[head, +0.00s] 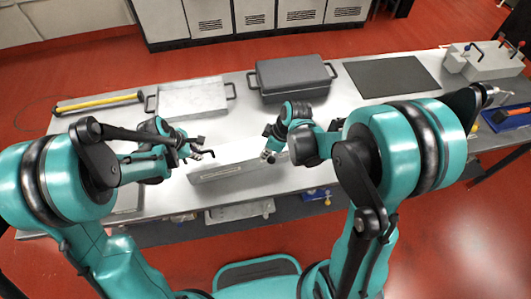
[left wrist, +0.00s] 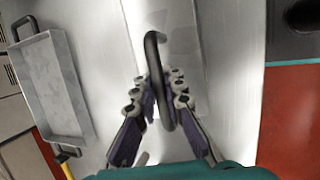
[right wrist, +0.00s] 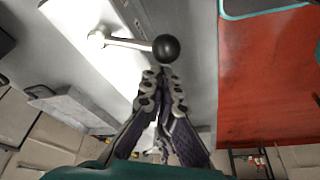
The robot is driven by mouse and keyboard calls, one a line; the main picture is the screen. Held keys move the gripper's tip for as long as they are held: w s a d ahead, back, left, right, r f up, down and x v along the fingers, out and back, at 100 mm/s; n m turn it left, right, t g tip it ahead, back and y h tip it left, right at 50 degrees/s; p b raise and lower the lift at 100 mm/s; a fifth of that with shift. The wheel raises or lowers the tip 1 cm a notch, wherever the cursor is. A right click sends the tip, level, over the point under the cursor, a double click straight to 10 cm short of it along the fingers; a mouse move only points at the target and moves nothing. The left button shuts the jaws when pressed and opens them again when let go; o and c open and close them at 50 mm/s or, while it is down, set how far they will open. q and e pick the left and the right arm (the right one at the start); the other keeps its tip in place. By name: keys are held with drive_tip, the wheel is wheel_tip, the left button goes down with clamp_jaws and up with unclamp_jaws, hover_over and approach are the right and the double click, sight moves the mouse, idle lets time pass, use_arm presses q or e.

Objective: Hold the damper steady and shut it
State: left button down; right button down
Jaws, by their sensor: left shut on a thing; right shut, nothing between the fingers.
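The damper (head: 232,168) is a pale, box-like unit on the metal bench in front of me. My left gripper (head: 203,155) is at its left end. In the left wrist view, the left gripper (left wrist: 160,90) is shut on the damper's black curved handle (left wrist: 153,48). My right gripper (head: 268,157) is at the damper's right end. In the right wrist view, the right gripper (right wrist: 163,82) is shut and empty, its fingertips close to the lever's black ball knob (right wrist: 166,47). Whether they touch is unclear. The lever's metal rod (right wrist: 125,42) runs left from the knob.
Behind the damper are a shallow grey tray (head: 190,98) and a dark lidded case (head: 291,76). A yellow bar (head: 100,102) lies back left; a black mat (head: 391,76) lies back right. The bench's front edge is close to the damper.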

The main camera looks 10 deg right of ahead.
use_arm(q)
drive_tip(key=shift+w, duration=0.1)
use_arm(e)
drive_tip(key=shift+d, duration=0.2)
drive_tip(key=shift+s+d+n, duration=0.15)
drive_tip(key=shift+d+n, duration=0.1)
drive_tip(key=shift+n, duration=0.35)
drive_tip(key=shift+s+d+n+g, duration=0.25)
drive_tip(key=shift+d+n+g, duration=0.35)
drive_tip(key=shift+n, duration=0.3)
use_arm(q)
drive_tip(key=shift+a, duration=0.2)
use_arm(e)
drive_tip(key=w+d+n, duration=0.2)
drive_tip(key=d+n, duration=0.1)
drive_tip(key=d, duration=0.6)
drive_tip(key=shift+w+g+y, duration=0.3)
drive_tip(key=shift+g, duration=0.1)
drive_tip(key=shift+w+d, duration=0.1)
drive_tip(key=shift+d, duration=0.1)
